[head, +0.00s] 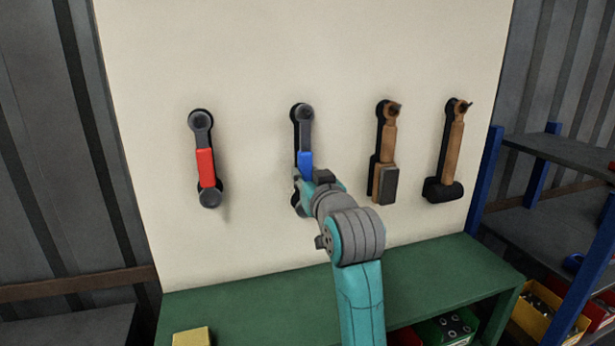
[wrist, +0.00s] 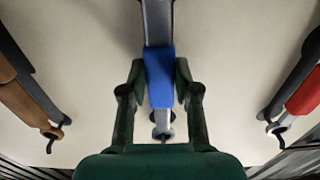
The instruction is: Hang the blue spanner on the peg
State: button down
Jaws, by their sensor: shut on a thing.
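The blue spanner (head: 305,160), grey with a blue grip, hangs upright in front of its dark outline on the cream board. Its ring end (head: 304,112) is at the top of the outline, where the peg is. I cannot tell whether the peg passes through the ring. My gripper (head: 310,180) is shut on the spanner at the blue grip. In the wrist view the spanner (wrist: 158,65) lies between the two fingers of my gripper (wrist: 160,82). The spanner's lower end is partly hidden by my gripper in the head view.
A red-gripped spanner (head: 205,165) hangs to the left. A brown-handled brush-like tool (head: 387,155) and a hammer (head: 451,150) hang to the right. A green bench (head: 430,280) runs below the board, with a yellow block (head: 191,337) on it. Blue shelving (head: 560,150) stands at right.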

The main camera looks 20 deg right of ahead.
jog(key=c, duration=0.8)
grip_release()
jog(key=shift+o, duration=0.2)
jog(key=shift+s, duration=0.1)
